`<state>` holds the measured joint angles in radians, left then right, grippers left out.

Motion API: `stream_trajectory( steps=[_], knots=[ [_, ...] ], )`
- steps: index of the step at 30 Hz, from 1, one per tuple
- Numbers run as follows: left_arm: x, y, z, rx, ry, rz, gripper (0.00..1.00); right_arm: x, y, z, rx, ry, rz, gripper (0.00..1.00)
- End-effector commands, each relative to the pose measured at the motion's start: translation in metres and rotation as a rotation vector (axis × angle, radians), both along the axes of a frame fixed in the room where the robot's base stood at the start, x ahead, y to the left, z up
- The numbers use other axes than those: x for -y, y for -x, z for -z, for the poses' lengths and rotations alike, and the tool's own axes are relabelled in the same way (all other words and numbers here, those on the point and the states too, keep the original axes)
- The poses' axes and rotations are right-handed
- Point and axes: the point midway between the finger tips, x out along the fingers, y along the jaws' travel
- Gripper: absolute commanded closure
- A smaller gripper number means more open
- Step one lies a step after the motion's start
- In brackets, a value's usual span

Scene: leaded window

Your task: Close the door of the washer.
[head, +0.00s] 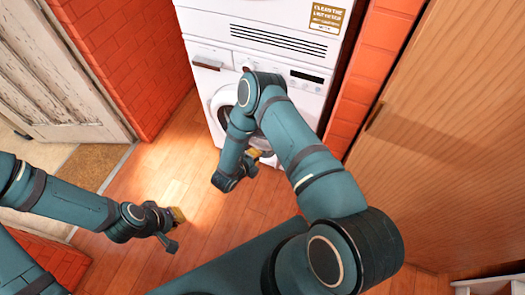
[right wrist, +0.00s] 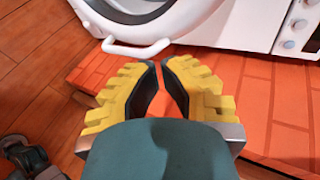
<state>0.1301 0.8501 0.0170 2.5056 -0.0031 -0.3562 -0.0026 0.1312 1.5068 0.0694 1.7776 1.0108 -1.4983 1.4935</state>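The white washer (head: 305,102) stands at the back centre in the head view. Its round door (head: 216,106) has a white rim and dark glass and is partly hidden by my right arm. The right wrist view shows the door rim (right wrist: 205,20) and white handle (right wrist: 137,47) just beyond my right fingertips. I cannot tell how far the door stands from the front. My right gripper (right wrist: 160,64) has its fingertips drawn almost together with nothing between them, apart from the handle. My left gripper (head: 176,224) is low over the floor, away from the washer; its finger gap is unclear.
A brick pillar (head: 372,70) stands right of the washer, beside a wooden panel (head: 450,130). A brick wall (head: 125,55) and a worn white door (head: 45,75) are at left. The wooden floor (head: 185,150) is clear between my left gripper and the washer.

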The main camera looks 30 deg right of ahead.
Motion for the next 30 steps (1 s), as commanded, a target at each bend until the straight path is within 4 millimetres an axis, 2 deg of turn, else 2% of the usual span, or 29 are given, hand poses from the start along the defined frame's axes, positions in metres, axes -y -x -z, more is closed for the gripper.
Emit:
stream_trajectory(
  steps=[15, 21, 30],
  knots=[
    [-0.001, -0.005, 0.026, 0.009, -0.003, -0.006, 1.0, 0.073, -0.039, 0.049, -0.001, 0.001, -0.002, 1.0],
    [-0.001, -0.006, 0.03, 0.011, -0.003, -0.007, 1.0, 0.096, -0.052, 0.046, 0.0, 0.0, -0.004, 1.0],
    [-0.001, -0.007, 0.031, 0.013, -0.004, -0.007, 1.0, 0.106, -0.057, 0.045, -0.001, -0.001, -0.005, 1.0]
  ],
)
